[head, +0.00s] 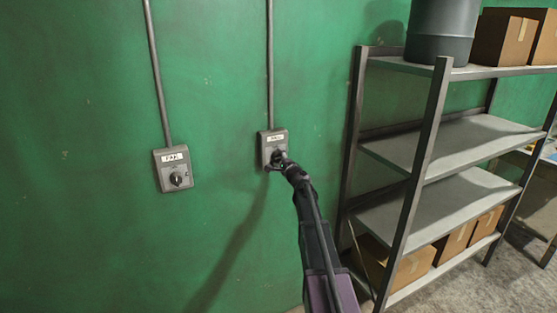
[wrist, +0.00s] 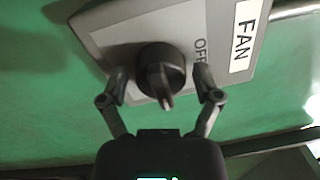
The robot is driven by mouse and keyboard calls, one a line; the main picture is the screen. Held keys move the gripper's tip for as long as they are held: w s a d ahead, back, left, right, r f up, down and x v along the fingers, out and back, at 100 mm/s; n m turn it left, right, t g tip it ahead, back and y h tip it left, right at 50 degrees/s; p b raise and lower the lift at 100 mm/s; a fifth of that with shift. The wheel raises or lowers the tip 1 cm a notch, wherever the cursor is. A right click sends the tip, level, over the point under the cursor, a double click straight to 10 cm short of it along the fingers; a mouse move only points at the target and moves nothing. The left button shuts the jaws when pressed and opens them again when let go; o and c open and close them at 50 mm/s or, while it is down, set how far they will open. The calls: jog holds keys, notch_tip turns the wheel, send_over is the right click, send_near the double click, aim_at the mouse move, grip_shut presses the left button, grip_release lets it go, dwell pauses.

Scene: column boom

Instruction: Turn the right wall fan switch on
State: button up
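The right wall fan switch is a grey box (head: 264,145) on the green wall, below a conduit. In the wrist view its grey plate (wrist: 110,28) fills the top, tilted, with the words FAN and OFF readable. Its round dark knob (wrist: 160,68) has a raised grip bar pointing toward my gripper's body. My gripper (wrist: 160,82) is at the plate, one finger on each side of the knob. The fingers are apart, with narrow gaps to the knob; whether either touches it is unclear. In the head view my gripper (head: 278,161) hides most of the knob.
A second fan switch (head: 163,172) with a dark knob is on the wall to the left. A metal shelf rack (head: 440,150) stands close on the right, holding cardboard boxes (head: 408,265) and a dark drum (head: 440,30). The wall between the switches is clear.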

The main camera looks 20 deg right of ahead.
jog(key=shift+s, duration=0.15)
dwell(0.4)
jog(key=shift+n, duration=0.4)
